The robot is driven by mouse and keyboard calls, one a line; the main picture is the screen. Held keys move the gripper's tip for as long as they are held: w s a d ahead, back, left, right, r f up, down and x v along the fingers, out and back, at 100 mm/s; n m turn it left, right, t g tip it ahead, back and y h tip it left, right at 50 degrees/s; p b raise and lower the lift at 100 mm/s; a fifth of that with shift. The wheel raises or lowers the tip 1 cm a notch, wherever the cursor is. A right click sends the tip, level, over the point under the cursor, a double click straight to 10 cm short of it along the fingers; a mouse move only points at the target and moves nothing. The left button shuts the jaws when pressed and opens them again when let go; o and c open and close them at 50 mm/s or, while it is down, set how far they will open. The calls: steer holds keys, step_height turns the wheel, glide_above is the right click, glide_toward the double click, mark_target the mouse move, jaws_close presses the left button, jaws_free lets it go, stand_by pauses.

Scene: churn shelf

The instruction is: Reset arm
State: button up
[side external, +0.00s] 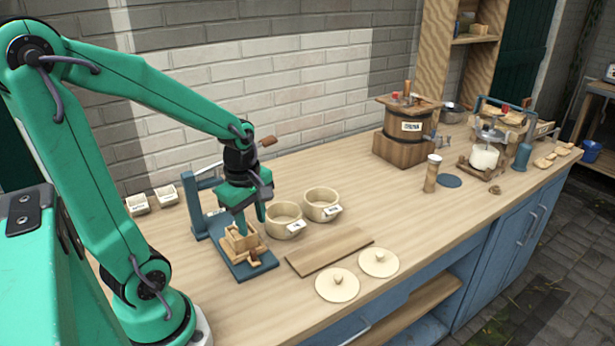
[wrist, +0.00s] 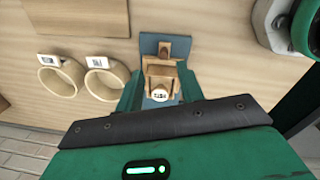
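My green gripper (side external: 250,222) points down over a small wooden box-like press piece (side external: 243,240) on a blue stand (side external: 256,269). In the wrist view, my gripper's two fingers (wrist: 161,75) are spread apart, with the wooden piece (wrist: 161,68) seen between them. The fingers look open; whether either one touches the wood is hard to tell. A round white label shows at the near end of the piece. The gripper hides part of the piece and the stand in the side view.
Two cream pots (side external: 284,220) (side external: 321,204) stand close right of my gripper. A wooden board (side external: 330,250) and two round lids (side external: 337,284) (side external: 379,262) lie in front. Small white containers (side external: 138,204) sit at the left. A wooden churn (side external: 405,135) stands farther back.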

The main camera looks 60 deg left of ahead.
steer(key=s+d+r+m+t, duration=0.1)
steer(key=d+r+m+t, duration=0.3)
steer(key=m, duration=1.7)
steer(key=d+r, duration=0.5)
steer(key=r, duration=0.2)
steer(key=shift+s+r+t, duration=0.2)
steer(key=shift+s+t, duration=0.1)
steer(key=shift+t, duration=0.1)
